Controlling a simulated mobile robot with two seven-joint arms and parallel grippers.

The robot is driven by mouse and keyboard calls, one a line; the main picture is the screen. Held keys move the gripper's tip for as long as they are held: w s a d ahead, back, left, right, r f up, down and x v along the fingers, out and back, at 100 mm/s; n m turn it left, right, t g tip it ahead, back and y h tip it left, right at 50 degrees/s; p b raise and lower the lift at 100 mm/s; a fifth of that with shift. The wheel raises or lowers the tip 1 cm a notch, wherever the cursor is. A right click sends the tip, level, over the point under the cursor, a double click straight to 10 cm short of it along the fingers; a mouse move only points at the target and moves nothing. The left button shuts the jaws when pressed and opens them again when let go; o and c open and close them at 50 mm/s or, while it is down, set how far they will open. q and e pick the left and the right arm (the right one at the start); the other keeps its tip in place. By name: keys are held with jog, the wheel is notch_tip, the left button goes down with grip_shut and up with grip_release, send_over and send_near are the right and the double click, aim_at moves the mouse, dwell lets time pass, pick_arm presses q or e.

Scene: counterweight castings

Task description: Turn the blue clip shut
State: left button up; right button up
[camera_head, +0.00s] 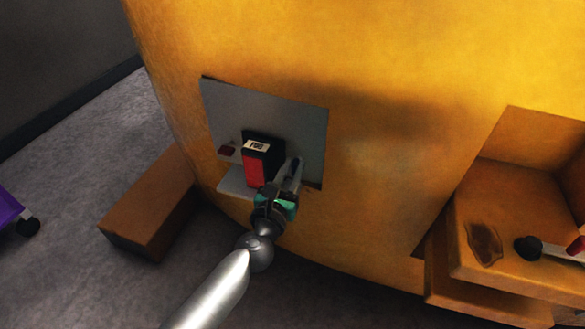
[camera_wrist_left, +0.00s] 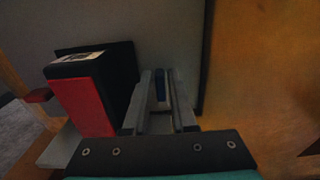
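The blue clip (camera_wrist_left: 161,88) shows as a small upright blue piece in the left wrist view, in front of a grey plate. My left gripper (camera_wrist_left: 160,95) has its two grey fingers on either side of it, with only a narrow gap that the clip seems to fill. In the head view my left gripper (camera_head: 292,170) reaches up to the grey plate, just right of a black and red box (camera_head: 256,165). The clip is hidden by the fingers there.
The box, also in the left wrist view (camera_wrist_left: 85,105), stands close left of my fingers. The grey plate (camera_head: 305,125) sits on a large yellow casting (camera_head: 370,180). A brown block (camera_head: 150,215) lies on the floor at left. A black-knobbed lever (camera_head: 530,248) is at right.

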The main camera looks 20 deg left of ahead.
pick_arm(q)
grip_shut()
